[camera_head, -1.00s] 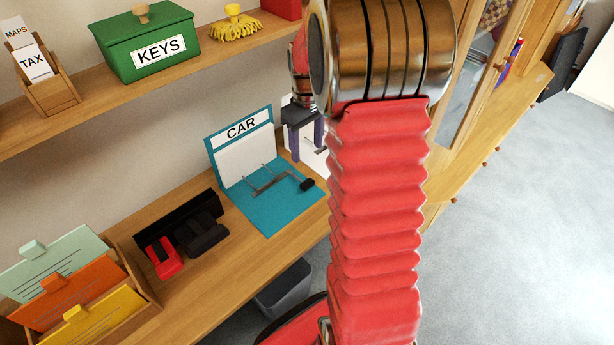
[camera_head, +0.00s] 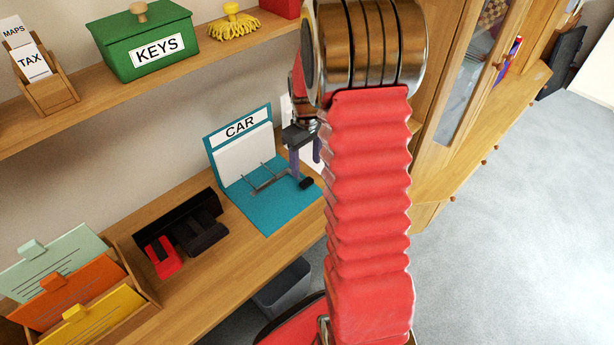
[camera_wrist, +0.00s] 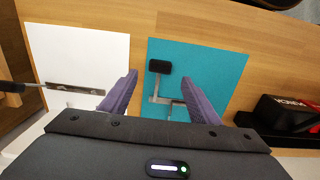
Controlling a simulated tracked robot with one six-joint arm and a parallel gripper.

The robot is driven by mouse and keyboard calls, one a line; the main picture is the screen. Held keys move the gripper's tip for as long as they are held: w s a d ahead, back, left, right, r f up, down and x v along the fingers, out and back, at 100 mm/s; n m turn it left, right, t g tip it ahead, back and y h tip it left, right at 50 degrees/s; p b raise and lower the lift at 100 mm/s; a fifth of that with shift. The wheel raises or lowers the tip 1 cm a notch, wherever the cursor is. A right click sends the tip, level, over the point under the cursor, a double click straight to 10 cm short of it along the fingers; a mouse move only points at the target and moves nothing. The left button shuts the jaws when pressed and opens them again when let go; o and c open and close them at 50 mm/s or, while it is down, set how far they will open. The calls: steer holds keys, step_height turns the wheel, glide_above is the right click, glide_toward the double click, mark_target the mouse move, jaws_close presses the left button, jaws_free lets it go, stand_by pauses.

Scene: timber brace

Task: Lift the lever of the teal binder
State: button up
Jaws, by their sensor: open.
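The teal binder (camera_head: 262,213) lies open on the wooden desk, its upright cover labelled CAR with a white sheet on it. Its metal lever (camera_head: 272,179) ends in a black knob (camera_head: 306,183) at the right side. My gripper (camera_head: 306,168) is open above the binder's right side, close to the knob, partly hidden by my arm. In the wrist view, the teal binder (camera_wrist: 215,75) lies beneath my gripper (camera_wrist: 157,77). The black knob (camera_wrist: 160,67) and part of the lever (camera_wrist: 155,98) show between the spread fingers, with nothing gripped.
A shelf (camera_head: 180,75) with a green KEYS box (camera_head: 145,45) runs above. A folder rack (camera_head: 135,265) stands at front left.

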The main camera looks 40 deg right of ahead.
mark_target(307, 180)
step_height(307, 180, down, 7)
steer(key=shift+r, duration=0.1)
stand_by(0.4)
jaws_close()
steer(key=shift+d, duration=0.1)
stand_by(0.4)
